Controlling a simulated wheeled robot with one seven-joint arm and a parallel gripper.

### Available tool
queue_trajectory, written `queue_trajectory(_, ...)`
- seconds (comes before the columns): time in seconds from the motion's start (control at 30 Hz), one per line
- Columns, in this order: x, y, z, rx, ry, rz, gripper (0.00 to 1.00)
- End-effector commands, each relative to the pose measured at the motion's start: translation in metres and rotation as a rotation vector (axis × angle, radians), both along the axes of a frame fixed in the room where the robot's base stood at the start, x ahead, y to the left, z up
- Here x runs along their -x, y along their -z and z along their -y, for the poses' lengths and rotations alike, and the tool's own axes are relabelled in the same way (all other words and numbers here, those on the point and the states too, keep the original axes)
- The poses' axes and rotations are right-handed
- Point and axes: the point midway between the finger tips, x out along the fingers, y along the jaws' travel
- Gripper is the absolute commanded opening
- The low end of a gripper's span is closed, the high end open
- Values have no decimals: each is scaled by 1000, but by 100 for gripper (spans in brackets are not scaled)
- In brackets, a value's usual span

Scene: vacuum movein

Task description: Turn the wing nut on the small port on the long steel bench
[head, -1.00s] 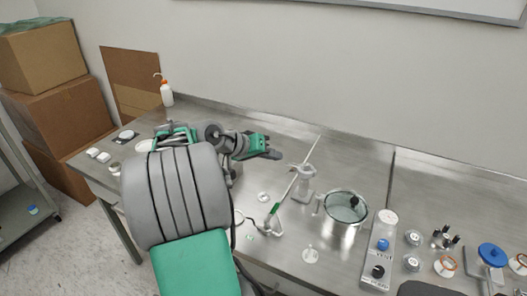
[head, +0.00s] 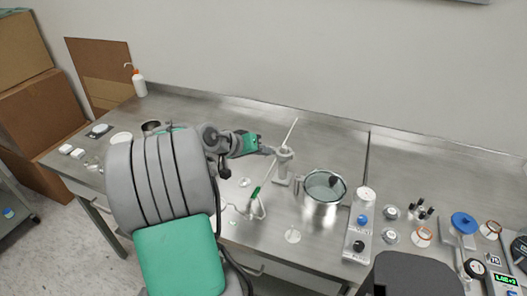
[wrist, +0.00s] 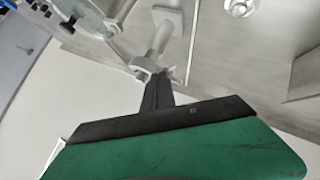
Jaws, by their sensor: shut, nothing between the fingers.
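A small white port (head: 284,165) stands upright on the long steel bench (head: 330,140), left of a steel pot. In the wrist view the port (wrist: 160,38) is a pale stem on a square base. A pale winged piece (wrist: 143,64), which looks like the wing nut, sits at its end. My gripper (head: 270,150) reaches the port's top from the left in the head view. Its dark fingers are shut with nothing between them, and their tips (wrist: 157,78) lie right at the winged piece. I cannot tell whether they touch it.
A lidded steel pot (head: 322,197) stands close to the right of the port. A white controller box with knobs (head: 359,225) is farther right. A green-handled tool with a cord (head: 255,196) lies in front. A wash bottle (head: 138,84) stands at the back left.

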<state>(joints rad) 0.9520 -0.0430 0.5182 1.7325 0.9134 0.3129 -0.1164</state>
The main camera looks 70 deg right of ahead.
Motion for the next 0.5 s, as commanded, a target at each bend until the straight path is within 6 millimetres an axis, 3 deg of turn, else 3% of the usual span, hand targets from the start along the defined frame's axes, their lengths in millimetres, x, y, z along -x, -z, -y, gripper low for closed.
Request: queue_trajectory(0.5,3,1,0,8,1,80,0)
